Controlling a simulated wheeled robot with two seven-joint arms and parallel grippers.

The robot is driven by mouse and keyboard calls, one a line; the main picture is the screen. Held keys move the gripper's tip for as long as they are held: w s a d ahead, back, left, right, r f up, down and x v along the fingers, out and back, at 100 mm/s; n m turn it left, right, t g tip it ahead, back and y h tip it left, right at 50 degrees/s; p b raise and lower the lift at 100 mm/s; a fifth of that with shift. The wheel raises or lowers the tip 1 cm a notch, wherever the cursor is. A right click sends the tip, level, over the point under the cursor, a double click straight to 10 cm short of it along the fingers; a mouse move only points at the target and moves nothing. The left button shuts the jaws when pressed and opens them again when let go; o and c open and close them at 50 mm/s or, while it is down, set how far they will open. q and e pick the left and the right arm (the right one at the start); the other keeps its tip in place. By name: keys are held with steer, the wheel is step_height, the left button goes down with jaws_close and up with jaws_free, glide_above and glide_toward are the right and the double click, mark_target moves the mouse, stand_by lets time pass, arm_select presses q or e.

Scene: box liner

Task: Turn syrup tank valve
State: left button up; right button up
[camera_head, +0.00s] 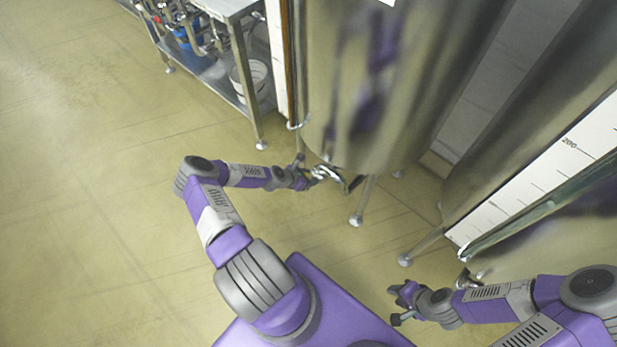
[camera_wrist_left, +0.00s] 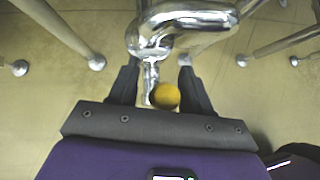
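The shiny metal tank (camera_head: 405,75) stands on legs at the top centre of the head view. Its chrome outlet pipe and valve (camera_head: 328,173) sit low at its bottom edge. In the left wrist view the curved chrome pipe (camera_wrist_left: 160,30) fills the top middle, with a thin metal stem below it and a yellow knob (camera_wrist_left: 165,96). My left gripper (camera_head: 305,176) is at the valve. Its two dark fingers (camera_wrist_left: 157,85) are apart, with the stem and knob between them; I see gaps on both sides. My right gripper (camera_head: 397,304) is low at the right, away from the valve, fingers apart and empty.
A second metal tank (camera_head: 540,130) stands at the right, near my right arm. A steel rack (camera_head: 243,75) with a white bucket (camera_head: 250,78) is at the top left. Tank legs (camera_head: 362,200) stand close to my left gripper. The floor (camera_head: 80,200) at the left is clear.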

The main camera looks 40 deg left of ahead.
arm_select(q)
steer(key=p+v, duration=0.3)
steer(key=v, duration=0.4)
steer(key=shift+s+r, duration=0.2)
steer(key=shift+s, duration=0.05)
stand_by(0.5)
